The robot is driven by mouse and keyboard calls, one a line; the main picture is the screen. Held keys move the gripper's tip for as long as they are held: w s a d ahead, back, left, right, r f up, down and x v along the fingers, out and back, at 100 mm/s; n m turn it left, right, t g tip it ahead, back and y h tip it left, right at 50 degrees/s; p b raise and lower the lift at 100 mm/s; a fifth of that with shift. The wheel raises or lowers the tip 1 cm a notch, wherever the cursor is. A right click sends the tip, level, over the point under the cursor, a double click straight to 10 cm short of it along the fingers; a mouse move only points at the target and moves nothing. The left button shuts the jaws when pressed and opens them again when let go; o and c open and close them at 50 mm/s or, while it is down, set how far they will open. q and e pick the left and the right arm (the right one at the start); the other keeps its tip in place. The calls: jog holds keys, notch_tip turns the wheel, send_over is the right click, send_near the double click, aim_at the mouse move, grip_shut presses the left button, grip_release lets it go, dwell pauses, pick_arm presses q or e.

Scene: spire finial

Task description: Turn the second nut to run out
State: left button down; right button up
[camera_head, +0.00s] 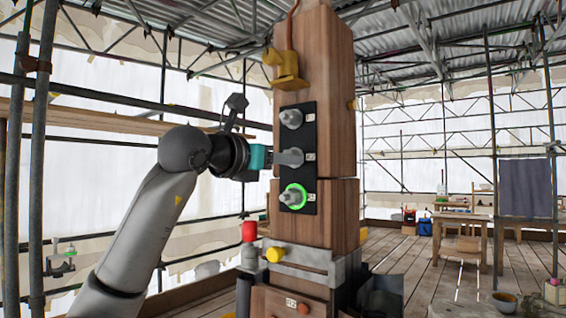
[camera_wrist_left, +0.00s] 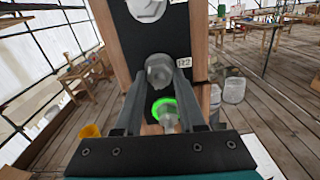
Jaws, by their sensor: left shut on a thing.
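A black plate (camera_head: 310,136) is fixed to the face of the wooden post, with three grey nuts in a column. The top nut (camera_head: 292,118) stands free. The bottom nut (camera_head: 294,196) has a lit green ring around it. My left gripper (camera_head: 284,157) reaches in from the left at the middle nut. In the left wrist view its two fingers (camera_wrist_left: 157,85) are closed on either side of the middle nut (camera_wrist_left: 159,68), gripping it. The green ring (camera_wrist_left: 165,106) shows just below, between the fingers. My right gripper is not in view.
A yellow bracket (camera_head: 286,70) sticks out of the wooden post (camera_head: 335,100) above the plate. A metal band (camera_head: 300,258) with a yellow knob (camera_head: 275,254) and a red-topped item (camera_head: 249,232) are below. Scaffold poles stand at left; a wooden table (camera_head: 460,218) is at right.

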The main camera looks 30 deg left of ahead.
pick_arm(q)
jog(key=n, duration=0.7)
jog(key=n+b, duration=0.1)
jog(key=n, duration=1.3)
jog(key=shift+d+r+n+b, duration=0.2)
jog(key=shift+d+n+b, duration=0.1)
jog(key=shift+n, duration=0.1)
jog(key=c, duration=0.5)
grip_release()
jog(key=s+a+b, duration=0.1)
jog(key=s+b, duration=0.1)
jog(key=s, duration=1.3)
jog(key=shift+s+a, duration=0.15)
